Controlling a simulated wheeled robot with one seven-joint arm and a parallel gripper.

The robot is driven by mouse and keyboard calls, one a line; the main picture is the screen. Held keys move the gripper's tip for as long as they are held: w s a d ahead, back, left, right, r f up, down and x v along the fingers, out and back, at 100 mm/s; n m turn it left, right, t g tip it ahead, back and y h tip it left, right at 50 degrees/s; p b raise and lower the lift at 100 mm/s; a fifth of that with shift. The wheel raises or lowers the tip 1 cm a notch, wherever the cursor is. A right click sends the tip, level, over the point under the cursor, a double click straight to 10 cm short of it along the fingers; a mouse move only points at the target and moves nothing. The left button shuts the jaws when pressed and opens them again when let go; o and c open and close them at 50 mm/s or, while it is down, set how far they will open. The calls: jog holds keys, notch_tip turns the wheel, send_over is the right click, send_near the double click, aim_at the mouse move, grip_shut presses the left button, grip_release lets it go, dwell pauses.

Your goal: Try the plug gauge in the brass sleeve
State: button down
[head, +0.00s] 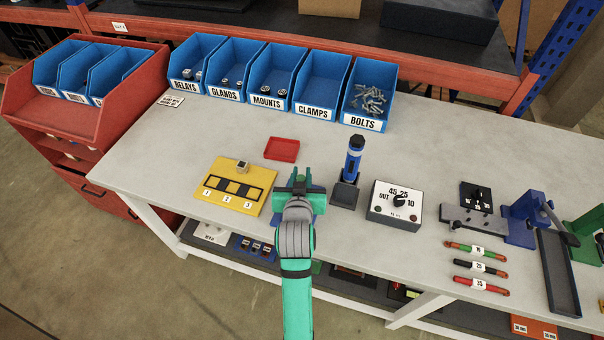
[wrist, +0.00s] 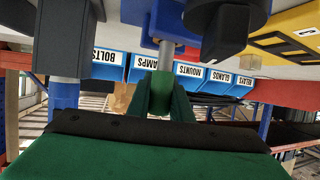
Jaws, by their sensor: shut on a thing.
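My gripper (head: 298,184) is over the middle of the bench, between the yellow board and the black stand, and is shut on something. From the head, my own arm and gripper hide most of what it holds. A little blue (head: 319,197) shows around the jaws. In the wrist view, which is upside down, a bare metal pin (wrist: 169,56) runs between a green part and a blue block (wrist: 165,16). The pin looks like part of the plug gauge. I cannot make out a brass sleeve in either view, nor whether the pin is inside anything.
The yellow numbered board (head: 228,188) is left of my gripper and a red tray (head: 282,149) behind it. A blue torch-like object (head: 354,155) stands upright in a black stand close right. Bare benchtop lies behind.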

jog(key=shift+f, duration=0.85)
dwell(1.2)
jog(key=shift+r, duration=0.25)
jog(key=shift+r, duration=0.35)
